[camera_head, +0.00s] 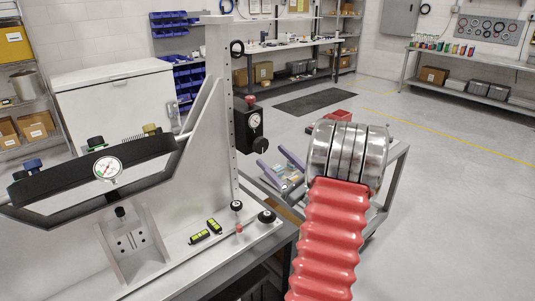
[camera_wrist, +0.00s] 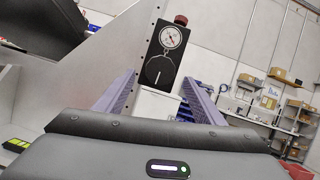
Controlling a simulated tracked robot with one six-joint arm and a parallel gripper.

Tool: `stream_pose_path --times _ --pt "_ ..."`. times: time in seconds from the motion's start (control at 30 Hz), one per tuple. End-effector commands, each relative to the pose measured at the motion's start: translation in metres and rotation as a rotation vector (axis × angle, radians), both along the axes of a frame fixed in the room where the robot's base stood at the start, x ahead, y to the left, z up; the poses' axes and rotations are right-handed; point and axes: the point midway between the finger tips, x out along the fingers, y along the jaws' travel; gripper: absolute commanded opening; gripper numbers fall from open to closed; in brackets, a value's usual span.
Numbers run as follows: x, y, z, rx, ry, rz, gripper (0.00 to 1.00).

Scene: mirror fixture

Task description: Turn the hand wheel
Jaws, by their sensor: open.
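The hand wheel (camera_head: 261,145) is a small round black knob on the lower front of a black box (camera_head: 244,124). The box is mounted on the tall upright plate and has a round dial gauge (camera_head: 255,121) above the wheel. In the wrist view the wheel (camera_wrist: 158,72) shows face-on with a white line mark, under the gauge (camera_wrist: 171,37). My gripper (camera_head: 271,157) has two purple fingers, apart and empty, just below and right of the wheel. In the wrist view my gripper (camera_wrist: 159,78) points at the wheel with one finger on each side; contact cannot be told.
The grey upright plate (camera_head: 219,110) stands left of the wheel. A red knob (camera_wrist: 181,20) tops the box. A black bar with a gauge (camera_head: 108,167) and green-yellow levels (camera_head: 206,231) are on the fixture. Open floor lies right of my arm.

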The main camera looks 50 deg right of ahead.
Motion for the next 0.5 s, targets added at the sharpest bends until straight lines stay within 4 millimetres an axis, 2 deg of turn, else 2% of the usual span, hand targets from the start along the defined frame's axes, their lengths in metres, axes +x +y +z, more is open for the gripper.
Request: stream_pose_path --times 0.3,0.5 --pt "-0.052 0.006 -0.023 0.004 0.001 -0.004 0.63" --pt "-0.075 0.011 -0.032 0.002 0.002 -0.002 0.63"
